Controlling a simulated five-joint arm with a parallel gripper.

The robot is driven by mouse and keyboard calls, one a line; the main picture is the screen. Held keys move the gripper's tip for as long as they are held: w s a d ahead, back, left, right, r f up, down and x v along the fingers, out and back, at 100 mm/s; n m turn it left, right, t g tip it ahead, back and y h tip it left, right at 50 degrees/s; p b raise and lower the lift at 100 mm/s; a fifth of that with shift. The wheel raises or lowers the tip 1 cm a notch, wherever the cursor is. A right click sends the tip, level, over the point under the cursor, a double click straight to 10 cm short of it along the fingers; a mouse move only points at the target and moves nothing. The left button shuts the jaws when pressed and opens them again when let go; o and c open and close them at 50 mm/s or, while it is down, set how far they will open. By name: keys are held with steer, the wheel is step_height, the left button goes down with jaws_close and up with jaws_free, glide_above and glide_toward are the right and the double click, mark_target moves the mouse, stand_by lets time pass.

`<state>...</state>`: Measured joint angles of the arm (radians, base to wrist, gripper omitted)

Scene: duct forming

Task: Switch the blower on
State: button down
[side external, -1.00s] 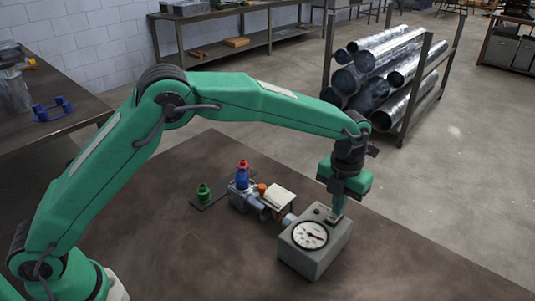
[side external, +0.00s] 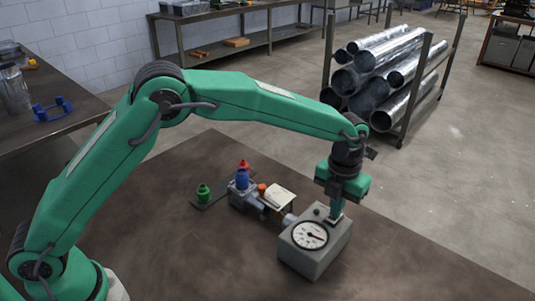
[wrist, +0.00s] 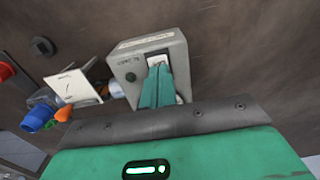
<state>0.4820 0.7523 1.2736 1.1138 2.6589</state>
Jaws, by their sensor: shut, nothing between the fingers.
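A grey box (side external: 313,262) with a round white dial (side external: 310,236) stands on the brown table; I take it for the blower unit. In the wrist view the box (wrist: 125,72) has a printed label (wrist: 146,42), a small dark green round spot (wrist: 131,77) and a pale switch plate (wrist: 158,61). My gripper (side external: 335,219) points down at the top of the box. Its fingers (wrist: 161,72) are shut and empty, with their tips over or on the switch plate. They hide most of the plate, so I cannot tell the switch position or whether they touch it.
Left of the box stand a pipe fitting with a blue cap (side external: 242,180), an orange cap (side external: 262,188) and a white card (side external: 280,201). A green piece (side external: 203,193) and a red piece (side external: 243,165) are beyond. The table's front right is clear.

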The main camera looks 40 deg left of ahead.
steer(key=shift+s+r, duration=0.1)
steer(key=shift+s, duration=0.2)
steer(key=shift+r, duration=0.1)
step_height(320, 180, up, 14)
stand_by(1.0)
steer(key=shift+w, duration=0.65)
steer(key=shift+f, duration=0.25)
step_height(320, 180, down, 14)
steer(key=shift+r, duration=0.1)
stand_by(0.8)
